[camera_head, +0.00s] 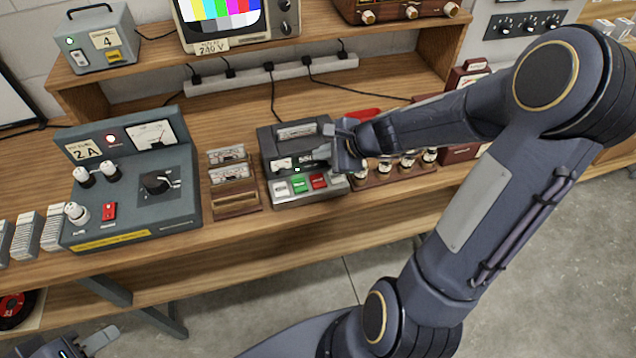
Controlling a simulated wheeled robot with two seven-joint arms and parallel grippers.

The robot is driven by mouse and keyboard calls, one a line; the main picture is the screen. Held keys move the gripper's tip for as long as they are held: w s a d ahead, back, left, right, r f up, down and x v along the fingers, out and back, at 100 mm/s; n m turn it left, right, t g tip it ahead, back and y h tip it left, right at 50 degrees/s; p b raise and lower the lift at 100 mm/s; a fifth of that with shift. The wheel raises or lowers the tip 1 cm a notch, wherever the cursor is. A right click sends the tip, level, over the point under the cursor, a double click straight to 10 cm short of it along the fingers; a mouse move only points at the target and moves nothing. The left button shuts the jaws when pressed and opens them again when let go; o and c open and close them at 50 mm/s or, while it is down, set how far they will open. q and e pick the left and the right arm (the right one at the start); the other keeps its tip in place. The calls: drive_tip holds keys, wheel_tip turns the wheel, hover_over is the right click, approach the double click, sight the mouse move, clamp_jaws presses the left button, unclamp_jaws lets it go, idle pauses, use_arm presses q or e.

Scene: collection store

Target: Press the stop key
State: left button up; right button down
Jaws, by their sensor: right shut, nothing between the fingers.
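A dark cassette recorder (291,136) stands on the wooden bench in the middle of the view. Its front edge carries a row of keys: a pale key (279,188), a green key (299,186) and a red key (319,181). Their lettering is too small to read surely, so I cannot tell which is the stop key. My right gripper (327,153) is shut and empty over the recorder's right side, just behind and above the red key. It hides part of the recorder's top; contact cannot be told. My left gripper (84,346) is at the bottom left corner, partly cut off, away from the bench.
Left of the recorder are a cassette rack (233,190) and a grey control box (130,185) with knobs. Right of it, close to my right gripper, is a wooden rack of small bottles (395,173). A power strip (270,72) with cables runs behind.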

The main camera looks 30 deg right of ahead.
drive_tip(key=b, duration=0.4)
hover_over(322, 182)
wheel_tip(322, 182, down, 6)
drive_tip(key=shift+r, duration=0.2)
drive_tip(key=shift+f+b, duration=0.35)
drive_tip(key=shift+b, duration=0.2)
drive_tip(key=shift+f, duration=0.15)
idle(0.9)
drive_tip(key=shift+f+b, duration=0.3)
drive_tip(key=shift+b, duration=0.2)
drive_tip(key=shift+f+b, duration=0.45)
drive_tip(key=shift+b, duration=0.05)
idle(0.5)
drive_tip(key=shift+r, duration=0.15)
drive_tip(key=shift+r+p, duration=0.75)
drive_tip(key=shift+p, duration=0.05)
